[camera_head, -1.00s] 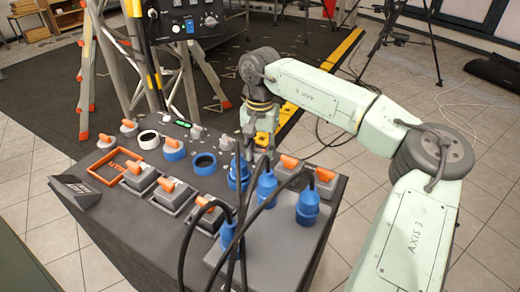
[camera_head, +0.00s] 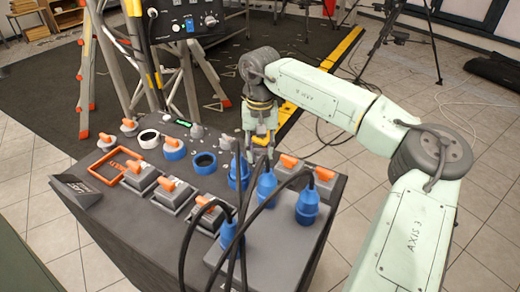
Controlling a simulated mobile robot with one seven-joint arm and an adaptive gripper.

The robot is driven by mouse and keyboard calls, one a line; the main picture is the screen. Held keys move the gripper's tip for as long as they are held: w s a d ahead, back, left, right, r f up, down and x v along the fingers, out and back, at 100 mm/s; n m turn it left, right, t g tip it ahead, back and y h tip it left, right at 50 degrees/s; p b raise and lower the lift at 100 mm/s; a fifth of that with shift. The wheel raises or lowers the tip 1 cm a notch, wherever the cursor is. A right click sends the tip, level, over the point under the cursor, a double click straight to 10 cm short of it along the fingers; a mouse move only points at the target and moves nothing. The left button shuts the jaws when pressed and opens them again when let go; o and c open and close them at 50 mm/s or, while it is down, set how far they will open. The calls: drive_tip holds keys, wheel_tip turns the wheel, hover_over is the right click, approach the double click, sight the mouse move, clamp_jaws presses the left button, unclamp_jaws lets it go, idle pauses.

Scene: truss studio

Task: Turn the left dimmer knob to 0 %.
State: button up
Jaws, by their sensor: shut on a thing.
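My gripper (camera_head: 260,152) points down at the far right of the dark sloping console (camera_head: 150,215), just behind the blue plugs. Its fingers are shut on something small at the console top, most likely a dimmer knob. The fingers, a cable and a blue plug (camera_head: 266,186) hide it, so its pointer and setting cannot be read. Two small grey knobs stand to the left of my gripper along the back edge, one (camera_head: 197,131) beside the lit green display (camera_head: 181,123) and one (camera_head: 226,142) nearer my gripper. I cannot tell their markings.
Blue plugs with black cables (camera_head: 307,205) rise close in front of my gripper. Orange-handled switches (camera_head: 176,192) and round sockets (camera_head: 204,163) fill the rest of the console. A ladder and a truss with a control box (camera_head: 190,24) stand behind.

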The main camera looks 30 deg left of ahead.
sight(260, 149)
drive_tip(key=o, duration=1.1)
drive_tip(key=shift+o, duration=0.2)
wheel_tip(260, 149, up, 12)
idle(0.3)
